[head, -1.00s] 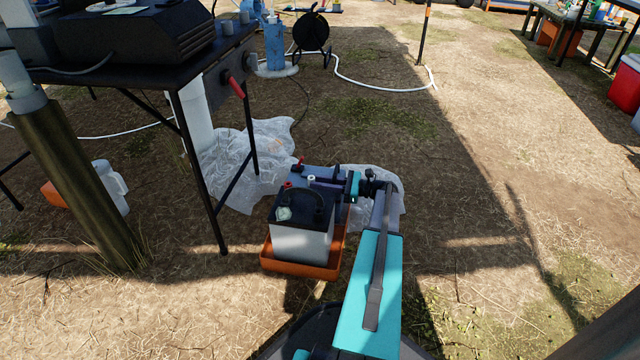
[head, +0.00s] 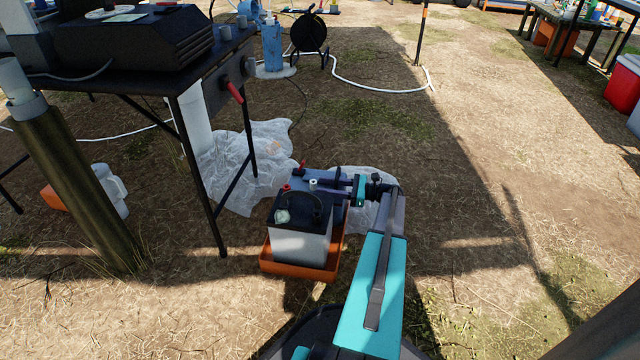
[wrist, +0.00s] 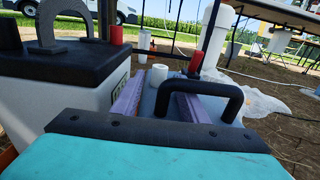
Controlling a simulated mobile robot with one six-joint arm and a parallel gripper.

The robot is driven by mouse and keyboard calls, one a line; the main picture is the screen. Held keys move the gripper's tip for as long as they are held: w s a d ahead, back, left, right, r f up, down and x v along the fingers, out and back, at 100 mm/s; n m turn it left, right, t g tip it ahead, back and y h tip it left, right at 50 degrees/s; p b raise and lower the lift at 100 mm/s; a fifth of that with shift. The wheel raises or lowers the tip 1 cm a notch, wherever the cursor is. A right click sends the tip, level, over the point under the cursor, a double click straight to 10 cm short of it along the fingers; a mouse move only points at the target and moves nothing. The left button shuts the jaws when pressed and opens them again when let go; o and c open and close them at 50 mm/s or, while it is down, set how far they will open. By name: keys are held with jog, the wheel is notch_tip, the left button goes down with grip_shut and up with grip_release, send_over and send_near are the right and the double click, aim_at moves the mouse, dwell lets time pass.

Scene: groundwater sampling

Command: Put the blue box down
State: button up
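The blue box (head: 316,177), grey-blue with a red and a white cap on top, is directly behind the battery-like black-topped box. Its lower part is hidden, so I cannot tell what it rests on. In the wrist view the blue box (wrist: 151,100) is below my gripper, with a black handle (wrist: 205,88). My gripper (head: 332,182) is low over its top, coming from the right. In the wrist view its two purple fingers (wrist: 160,100) are apart, with the box top showing between them. The handle crosses over the right finger, and I see no grip on it.
The black-topped, pale box (head: 300,240) sits in an orange tray (head: 300,269) just in front. Clear plastic sheeting (head: 240,165) lies behind and left. A table (head: 130,62) with thin black legs stands left. A post (head: 70,180) is at far left. Ground to the right is open.

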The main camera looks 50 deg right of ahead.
jog(key=p+v, duration=0.4)
jog(key=v, duration=0.5)
jog(key=shift+s, duration=0.15)
dwell(0.7)
